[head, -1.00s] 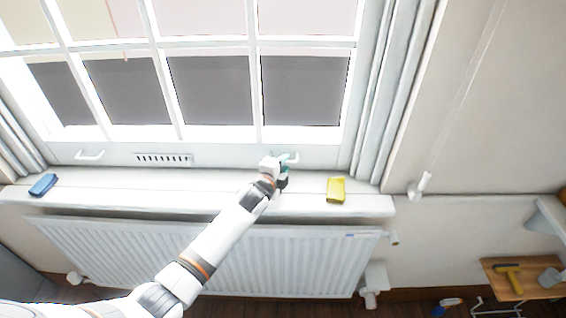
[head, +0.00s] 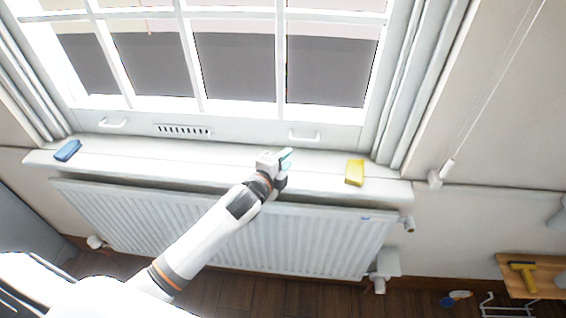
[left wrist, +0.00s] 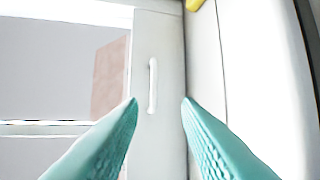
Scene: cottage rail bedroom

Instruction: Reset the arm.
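My left gripper (head: 286,158) is over the white window sill (head: 225,160), in front of the right sash handle (head: 304,136). In the left wrist view its two teal fingers (left wrist: 160,102) are spread apart with nothing between them. The white handle (left wrist: 153,85) shows beyond the fingertips, apart from them. My right gripper is in neither view.
A yellow object (head: 355,172) lies on the sill to the right of my left gripper, and a blue one (head: 67,150) at the far left. A white radiator (head: 220,230) is below the sill. A wooden shelf (head: 540,270) with a yellow-headed tool is at the lower right.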

